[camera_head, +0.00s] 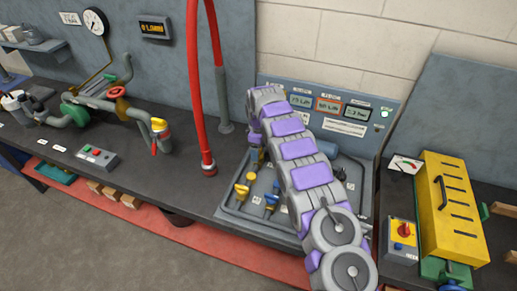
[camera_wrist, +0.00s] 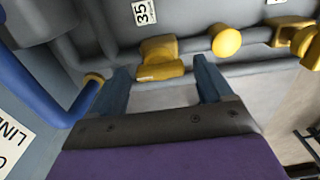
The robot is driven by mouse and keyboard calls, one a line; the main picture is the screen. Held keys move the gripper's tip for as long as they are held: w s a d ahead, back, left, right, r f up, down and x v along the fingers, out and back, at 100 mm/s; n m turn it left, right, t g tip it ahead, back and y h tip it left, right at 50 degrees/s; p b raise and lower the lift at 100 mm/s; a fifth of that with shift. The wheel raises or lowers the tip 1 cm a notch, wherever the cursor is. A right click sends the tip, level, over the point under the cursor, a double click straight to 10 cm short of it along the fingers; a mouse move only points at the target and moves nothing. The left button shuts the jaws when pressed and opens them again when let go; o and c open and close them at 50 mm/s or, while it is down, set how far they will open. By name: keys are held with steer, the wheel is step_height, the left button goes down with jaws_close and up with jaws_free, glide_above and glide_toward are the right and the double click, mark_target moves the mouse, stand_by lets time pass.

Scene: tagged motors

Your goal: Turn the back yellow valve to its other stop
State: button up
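In the wrist view, my gripper (camera_wrist: 163,76) is open, with two blue-grey fingers spread apart. A yellow valve (camera_wrist: 159,49) on a grey pipe lies just beyond the fingertips. Its flat yellow handle is between the finger lines, and I cannot tell whether either finger touches it. A tag reading 35 (camera_wrist: 144,12) is above it. In the head view, my arm crosses the grey pipe panel (camera_head: 232,212) and hides my gripper and part of the panel. Yellow valve parts (camera_head: 241,191) show left of the arm. I cannot tell which is the one in the wrist view.
A round yellow knob (camera_wrist: 226,40) and another yellow fitting (camera_wrist: 291,36) are to the right in the wrist view. A blue pipe (camera_wrist: 35,85) is at left.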

steer(key=c, duration=0.9)
steer(key=shift+c, duration=0.2)
steer(key=shift+r+m+p, duration=0.1)
steer(key=shift+m+p, duration=0.3)
steer(key=shift+p, duration=0.05)
steer(key=m+p, duration=0.2)
steer(key=m, duration=0.1)
steer(key=shift+r, duration=0.1)
steer(key=m+p, duration=0.2)
steer(key=m, duration=0.2)
steer(key=shift+w+m+p, duration=0.1)
steer(key=shift+m+p, duration=0.2)
steer(key=shift+p, duration=0.1)
steer(key=m+p, duration=0.1)
steer(key=m, duration=0.3)
steer(key=m+p, duration=0.1)
steer(key=m, duration=0.4)
steer(key=shift+p, duration=0.3)
steer(key=shift+m, duration=0.4)
